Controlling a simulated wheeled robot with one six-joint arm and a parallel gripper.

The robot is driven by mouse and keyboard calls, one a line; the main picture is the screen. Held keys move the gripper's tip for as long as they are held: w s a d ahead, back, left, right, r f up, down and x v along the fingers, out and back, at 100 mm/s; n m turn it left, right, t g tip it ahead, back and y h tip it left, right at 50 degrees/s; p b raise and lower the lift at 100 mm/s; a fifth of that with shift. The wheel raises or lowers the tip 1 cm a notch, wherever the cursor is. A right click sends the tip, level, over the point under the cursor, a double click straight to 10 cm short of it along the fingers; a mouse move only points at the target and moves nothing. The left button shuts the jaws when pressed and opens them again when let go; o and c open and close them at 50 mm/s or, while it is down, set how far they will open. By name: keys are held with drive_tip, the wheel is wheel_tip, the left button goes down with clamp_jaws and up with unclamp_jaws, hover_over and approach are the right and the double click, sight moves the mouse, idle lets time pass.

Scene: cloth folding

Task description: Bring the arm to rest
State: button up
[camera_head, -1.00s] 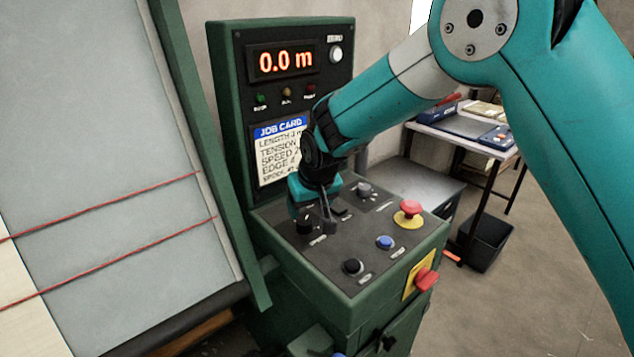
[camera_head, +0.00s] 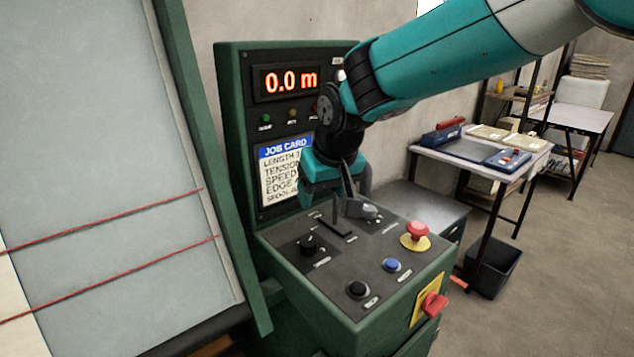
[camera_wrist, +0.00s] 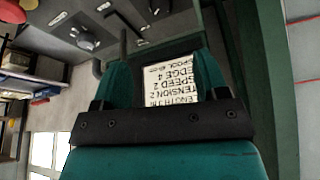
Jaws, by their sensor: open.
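My gripper (camera_head: 332,192) is above the back of the sloping control panel (camera_head: 330,287), in front of the job card (camera_head: 280,172). It is open and nothing shows between its fingers. In the wrist view, the two teal fingers of my gripper (camera_wrist: 160,68) stand apart, with the job card (camera_wrist: 172,80) upside down behind the gap. My forearm reaches in from the upper right of the head view. I cannot tell how far the fingertips are from the panel's back controls.
The panel carries black knobs (camera_head: 308,244), a blue button (camera_head: 391,265) and a red mushroom button (camera_head: 418,230). The display (camera_head: 288,82) reads 0.0 m. A grey sloping board (camera_head: 105,150) with red lines is at left. A bench (camera_head: 470,160) and black bin (camera_head: 495,268) are at right.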

drive_tip(key=s+d+r+g, duration=0.1)
drive_tip(key=s+d, duration=0.1)
drive_tip(key=s, duration=0.4)
drive_tip(key=s+d+r+n+y, duration=0.1)
drive_tip(key=s+d, duration=0.2)
drive_tip(key=s, duration=0.3)
drive_tip(key=shift+r+g, duration=0.3)
drive_tip(key=shift+g, duration=0.1)
drive_tip(key=s+d, duration=0.1)
drive_tip(key=s, duration=0.4)
drive_tip(key=s+d+n+g+y, duration=0.1)
drive_tip(key=s, duration=0.5)
drive_tip(key=s+d+f+n+g, duration=0.1)
drive_tip(key=s, duration=0.5)
drive_tip(key=shift+s+d+y, duration=0.25)
drive_tip(key=shift+d+y, duration=0.05)
drive_tip(key=shift+c, duration=0.2)
